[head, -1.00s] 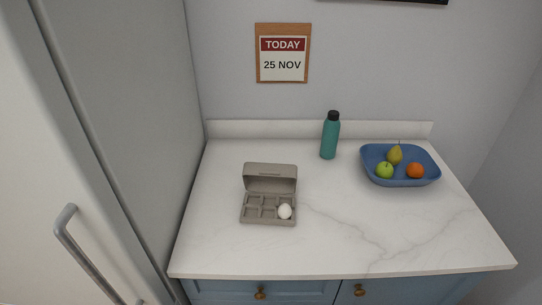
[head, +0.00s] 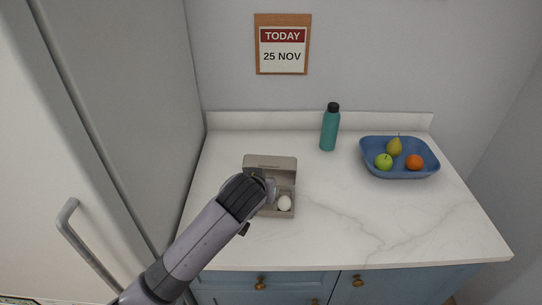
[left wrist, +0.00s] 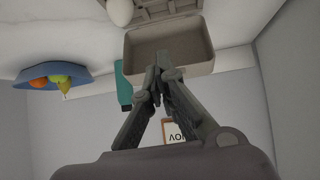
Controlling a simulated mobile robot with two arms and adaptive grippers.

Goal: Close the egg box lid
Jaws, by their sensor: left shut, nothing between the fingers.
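The grey-brown egg box (head: 291,209) stands open on the white marble counter, its lid (head: 270,161) raised at the back. One white egg (head: 284,203) sits in the front right cup. My left gripper (head: 271,189) is over the box, covering its left part and many of its cups. In the left wrist view, which is upside down, the left gripper (left wrist: 160,62) is shut and empty, its tips in front of the hollow inside of the lid (left wrist: 194,42). I cannot tell whether they touch it. The egg (left wrist: 120,12) shows at the top there. My right gripper is not in view.
A teal bottle (head: 329,130) stands behind and right of the box. A blue tray (head: 400,173) with a pear, a green apple and an orange is at the right. A tall fridge (head: 135,110) borders the left. The counter's front right (head: 400,225) is clear.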

